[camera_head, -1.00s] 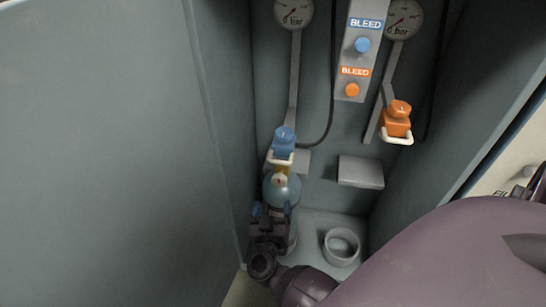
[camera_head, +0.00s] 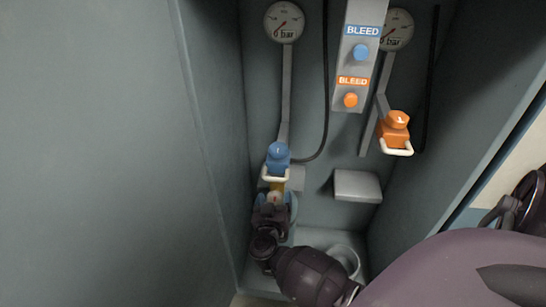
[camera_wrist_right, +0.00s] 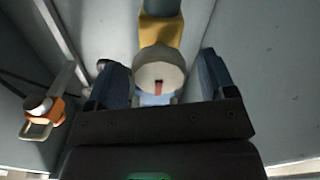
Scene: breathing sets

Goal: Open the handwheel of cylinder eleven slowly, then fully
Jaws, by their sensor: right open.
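The cylinder (camera_head: 292,204), teal and upright, stands at the left of the cabinet, mostly hidden behind my right gripper. Its valve (camera_head: 275,186) is yellow, with a blue connector (camera_head: 278,155) on top. The pale round handwheel (camera_head: 274,197) faces me just above my right gripper (camera_head: 270,208). In the right wrist view the handwheel (camera_wrist_right: 159,75), with a red mark, sits between the blue fingertips of my open gripper (camera_wrist_right: 166,80). Gaps show on both sides. I cannot read a cylinder number. My left gripper is not in view.
An orange connector (camera_head: 395,130) with a white loop hangs at the right. An empty round holder (camera_head: 345,257) is on the cabinet floor, below a grey block (camera_head: 357,186). A bleed panel (camera_head: 355,60) and two gauges (camera_head: 284,22) are above. Cabinet walls close in both sides.

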